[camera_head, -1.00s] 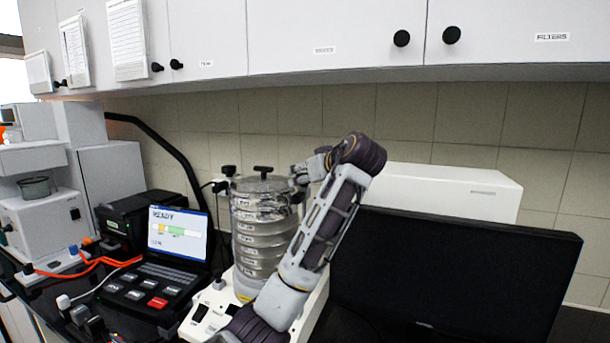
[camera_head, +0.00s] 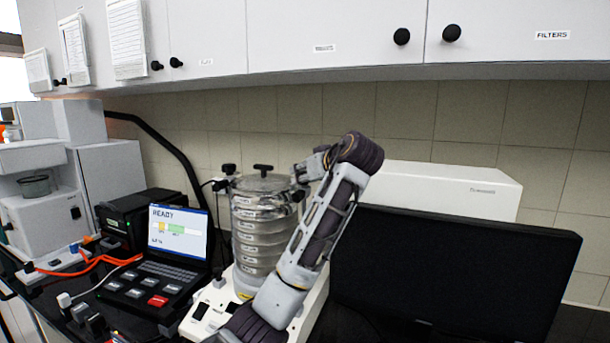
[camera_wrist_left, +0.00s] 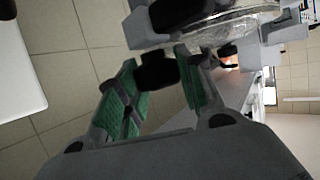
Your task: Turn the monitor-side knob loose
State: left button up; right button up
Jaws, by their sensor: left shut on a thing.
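The sieve stack (camera_head: 258,228) stands on a white shaker base under a clear lid, with a black knob on the lid's top (camera_head: 263,168) and another on its left side (camera_head: 229,169). My left gripper (camera_head: 305,172) is at the stack's upper right, on the side towards the monitor (camera_head: 455,275). In the left wrist view, the green-padded fingers of this gripper (camera_wrist_left: 163,88) are shut around the black monitor-side knob (camera_wrist_left: 158,72). My right gripper is not in view.
A laptop-like control panel (camera_head: 178,235) reading READY stands left of the shaker. A white box (camera_head: 450,190) is behind the monitor. Wall cabinets (camera_head: 330,35) hang above. Orange cables (camera_head: 100,262) lie at the left. My left forearm crosses in front of the shaker base.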

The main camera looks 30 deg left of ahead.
pick_arm(q)
jog(key=shift+m+t, duration=0.3)
jog(key=shift+m+t+h+b, duration=0.6)
jog(key=shift+m+t+h, duration=0.4)
jog(key=shift+m, duration=0.1)
jog(key=shift+s+a+m+t+h, duration=0.1)
jog(key=shift+m+t+h, duration=0.6)
jog(key=shift+m, duration=0.1)
jog(key=shift+m+t+h, duration=0.5)
jog(key=shift+m+h, duration=0.4)
jog(key=shift+a+r+m+t+h+p, duration=0.1)
jog(key=shift+m+t+h+p, duration=0.4)
jog(key=shift+m+h, duration=0.55)
jog(key=shift+m+t+h+p, duration=0.2)
jog(key=shift+m+h+p, duration=0.6)
jog(key=shift+h, duration=0.45)
jog(key=shift+a+m+h+p, duration=0.1)
jog(key=shift+m+h+p, duration=0.65)
jog(key=shift+m+h, duration=0.75)
jog(key=shift+m+g+h+p, duration=0.7)
jog(key=shift+m+h+p, duration=0.3)
jog(key=shift+m+h, duration=0.8)
jog(key=shift+m+g+h+p, duration=0.35)
jog(key=shift+m+h, duration=0.2)
jog(key=shift+h, duration=0.35)
jog(key=shift+m+h, duration=0.3)
